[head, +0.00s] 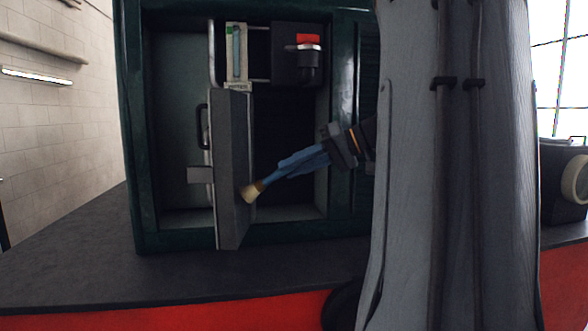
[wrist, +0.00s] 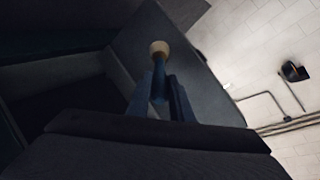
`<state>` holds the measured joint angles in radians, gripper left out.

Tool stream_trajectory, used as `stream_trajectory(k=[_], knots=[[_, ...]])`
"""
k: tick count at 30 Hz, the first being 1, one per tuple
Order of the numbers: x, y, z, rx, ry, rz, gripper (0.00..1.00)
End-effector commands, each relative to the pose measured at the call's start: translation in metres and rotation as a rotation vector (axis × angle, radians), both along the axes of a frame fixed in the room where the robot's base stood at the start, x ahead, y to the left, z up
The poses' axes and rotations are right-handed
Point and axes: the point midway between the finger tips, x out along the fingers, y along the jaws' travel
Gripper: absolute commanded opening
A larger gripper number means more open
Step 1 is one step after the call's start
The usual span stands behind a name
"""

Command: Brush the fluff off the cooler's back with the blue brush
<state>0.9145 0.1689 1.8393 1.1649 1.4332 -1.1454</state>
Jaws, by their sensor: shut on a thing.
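A thick grey panel (head: 232,150), which I take to be the cooler, stands swung out edge-on in the open green cabinet. It also shows in the wrist view (wrist: 205,85). My gripper (head: 303,161) reaches in from the right, shut on the blue brush (head: 256,188). The brush points down and left, its pale bristles at the panel's right-hand face, low down. I cannot tell whether they touch. In the wrist view the bristle tip (wrist: 159,48) lies over the panel, beyond my gripper (wrist: 163,88). I cannot make out any fluff; the face is dark.
A black handle (head: 202,126) is on the panel's left side. A gauge strip (head: 236,52) and a red-topped black fitting (head: 308,45) are above. Bare dark worktop (head: 80,255) lies front left. My arm hides the right.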

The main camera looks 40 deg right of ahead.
Motion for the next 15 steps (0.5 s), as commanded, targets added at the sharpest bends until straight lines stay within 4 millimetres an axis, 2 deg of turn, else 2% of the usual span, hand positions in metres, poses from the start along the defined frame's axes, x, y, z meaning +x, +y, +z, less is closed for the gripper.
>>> stream_trajectory(k=[6, 15], knots=[[0.012, -0.010, 0.000, -0.001, -0.001, 0.000, 0.00], [0.015, -0.011, 0.000, 0.000, 0.000, 0.000, 0.00]])
